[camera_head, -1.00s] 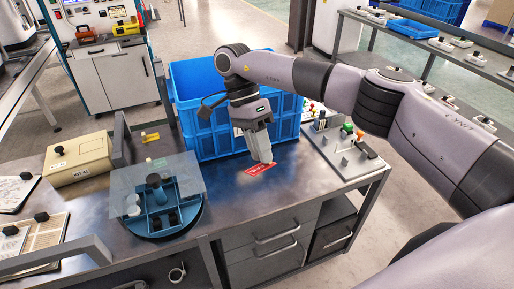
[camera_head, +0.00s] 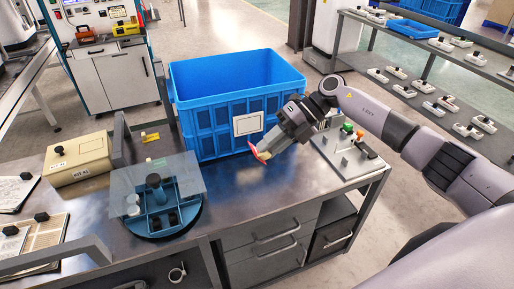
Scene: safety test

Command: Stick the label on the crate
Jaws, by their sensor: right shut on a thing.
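The blue crate (camera_head: 205,128) stands on the dark metal workbench. A pale blank rectangular panel (camera_head: 248,124) is on its front side. My right gripper (camera_head: 264,149) is shut on the red label (camera_head: 260,155), just in front of the crate's front side and below and right of the panel. The label is tilted and seen nearly edge-on, so its print does not show. I cannot tell whether it touches the crate. My left gripper is out of view.
On the workbench (camera_head: 240,191), a blue round holder (camera_head: 180,222) with a clear plate stands at the left front. A beige box (camera_head: 78,158) lies farther left. A grey panel with coloured knobs (camera_head: 350,155) is at the right. The bench in front of the crate is clear.

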